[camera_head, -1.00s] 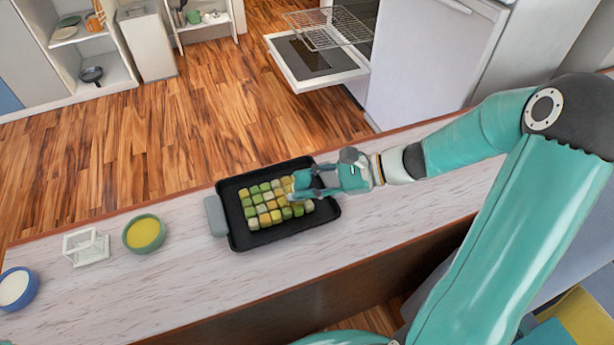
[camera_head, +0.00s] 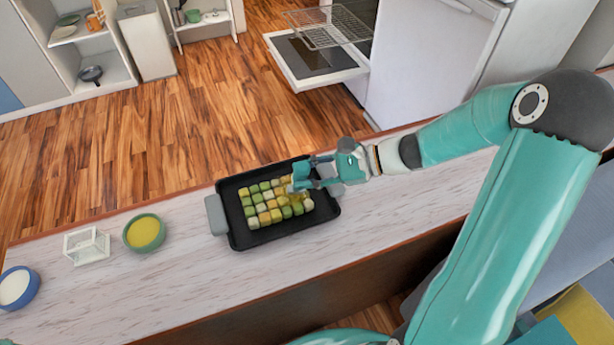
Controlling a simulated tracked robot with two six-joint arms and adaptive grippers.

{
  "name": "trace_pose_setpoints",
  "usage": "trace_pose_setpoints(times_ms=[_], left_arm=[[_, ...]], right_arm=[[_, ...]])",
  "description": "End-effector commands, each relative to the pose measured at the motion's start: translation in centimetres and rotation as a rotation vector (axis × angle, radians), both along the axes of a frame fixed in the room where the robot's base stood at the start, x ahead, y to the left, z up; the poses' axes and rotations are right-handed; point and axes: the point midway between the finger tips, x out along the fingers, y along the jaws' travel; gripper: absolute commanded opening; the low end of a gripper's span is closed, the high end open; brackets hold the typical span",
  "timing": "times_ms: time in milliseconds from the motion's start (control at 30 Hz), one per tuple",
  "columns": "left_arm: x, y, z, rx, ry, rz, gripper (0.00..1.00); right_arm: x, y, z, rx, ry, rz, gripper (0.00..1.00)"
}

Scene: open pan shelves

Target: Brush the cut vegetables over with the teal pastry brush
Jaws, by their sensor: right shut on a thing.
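The cut vegetables (camera_head: 266,203), green and yellow cubes in rows, lie in a black tray (camera_head: 240,240) on the counter. My right gripper (camera_head: 300,177) is over the tray's right part, shut on the teal pastry brush (camera_head: 296,188). The brush is small and mostly hidden by the fingers; its tip is at the right end of the cubes. I cannot tell whether it touches them. A green bowl (camera_head: 144,232) with yellow liquid stands left of the tray. My left gripper is not in view.
A small white open frame (camera_head: 86,246) and a blue bowl (camera_head: 17,288) with pale contents stand at the counter's left. The counter (camera_head: 420,215) right of the tray is bare. An open oven door (camera_head: 315,65) and shelves lie beyond, across the floor.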

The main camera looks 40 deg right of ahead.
Motion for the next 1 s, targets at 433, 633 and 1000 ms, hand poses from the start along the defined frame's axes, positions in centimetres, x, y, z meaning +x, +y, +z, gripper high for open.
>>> trace_pose_setpoints(times_ms=[433, 633, 1000], left_arm=[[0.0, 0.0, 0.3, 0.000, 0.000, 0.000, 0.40], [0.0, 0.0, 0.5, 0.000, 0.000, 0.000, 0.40], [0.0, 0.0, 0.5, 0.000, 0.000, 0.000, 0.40]], right_arm=[[1.0, -0.6, 0.0, -0.001, 0.000, 0.000, 0.00], [2.2, -1.3, 0.0, -0.002, -0.001, 0.000, 0.00], [2.4, -1.5, 0.0, -0.001, -0.001, -0.001, 0.00]])
